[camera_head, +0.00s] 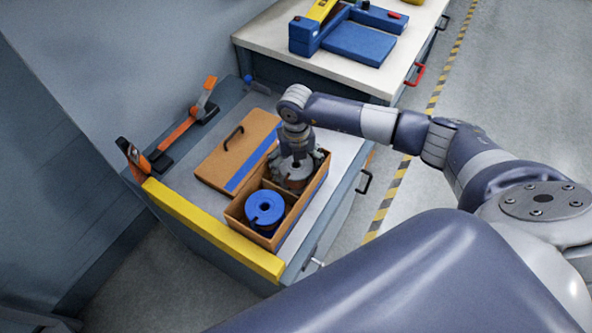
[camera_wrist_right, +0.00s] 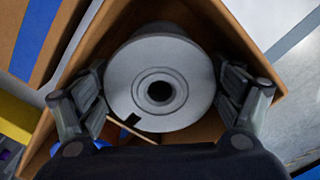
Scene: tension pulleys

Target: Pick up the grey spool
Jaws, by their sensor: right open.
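The grey spool (camera_head: 298,174) stands in the far compartment of a brown box (camera_head: 236,215) on the workbench. In the right wrist view the grey spool (camera_wrist_right: 183,72) shows its round top face with a dark centre hole. My right gripper (camera_head: 299,164) is lowered over it. In the right wrist view the fingers of my right gripper (camera_wrist_right: 160,95) are spread on either side of the spool, close to its rim. I cannot tell whether they touch it. My left gripper is not in view.
A blue spool (camera_head: 265,208) stands in the box's near compartment. A brown lid (camera_head: 222,160) with a black handle lies beside the box. A yellow rail (camera_head: 210,228) edges the bench. An orange tool (camera_head: 180,130) lies at the back left.

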